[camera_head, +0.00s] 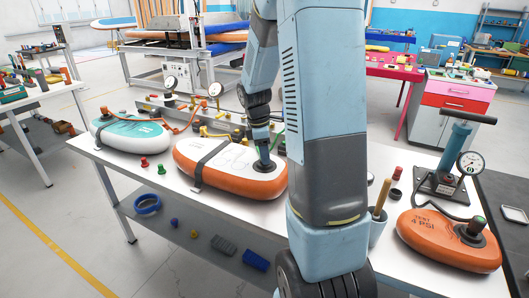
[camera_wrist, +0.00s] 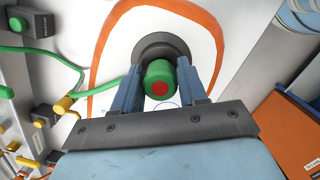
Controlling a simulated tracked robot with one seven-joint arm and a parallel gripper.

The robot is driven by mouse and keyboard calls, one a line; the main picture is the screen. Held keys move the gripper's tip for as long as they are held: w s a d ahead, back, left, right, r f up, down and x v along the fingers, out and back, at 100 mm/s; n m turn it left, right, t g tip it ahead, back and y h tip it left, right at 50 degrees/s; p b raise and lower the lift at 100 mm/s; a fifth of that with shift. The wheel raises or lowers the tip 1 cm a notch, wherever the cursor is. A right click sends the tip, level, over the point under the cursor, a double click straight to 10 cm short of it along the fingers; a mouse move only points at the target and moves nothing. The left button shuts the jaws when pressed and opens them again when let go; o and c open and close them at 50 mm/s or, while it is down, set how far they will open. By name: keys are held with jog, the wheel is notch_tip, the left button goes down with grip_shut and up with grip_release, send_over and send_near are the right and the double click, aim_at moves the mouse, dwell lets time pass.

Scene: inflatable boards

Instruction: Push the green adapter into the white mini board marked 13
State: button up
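The white mini board (camera_head: 213,160) with orange sides lies on the white table, with a dark strap across it; I cannot read its number. In the wrist view its white top and orange edge (camera_wrist: 103,50) show behind my gripper. The green adapter (camera_wrist: 160,72), with a red centre, sits between my fingers, in front of the board's dark round valve (camera_wrist: 152,46). My gripper (camera_wrist: 161,75) appears closed on it from both sides. In the head view my gripper (camera_head: 264,157) points down at the board's right end. How deep the adapter sits is hidden.
A teal and white board (camera_head: 130,132) lies to the left, with small red and green pieces in front of it. An orange board (camera_head: 447,238) and a pump with gauge (camera_head: 455,165) stand at right. Hoses and fittings line the table's back.

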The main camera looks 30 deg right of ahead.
jog(key=o, duration=0.4)
jog(key=shift+r, duration=0.1)
jog(key=r, duration=0.4)
jog(key=a+r, duration=0.1)
jog(key=r, duration=0.4)
jog(key=w+a+r, duration=0.1)
jog(key=r, duration=0.3)
jog(key=shift+r, duration=0.15)
jog(key=shift+s+r, duration=0.1)
jog(key=shift+s+a+r+m+t+y, duration=0.25)
jog(key=shift+s+a+r+m+t, duration=0.9)
jog(key=shift+s+a+m, duration=1.8)
jog(key=shift+s+a+r+m+t+y, duration=0.3)
jog(key=shift+s+a+r+m+t, duration=0.9)
jog(key=shift+s, duration=3.35)
jog(key=shift+s+a+r+m+t+y, duration=0.25)
jog(key=shift+s+a+r+m+t, duration=0.8)
jog(key=shift+s+a+m, duration=1.9)
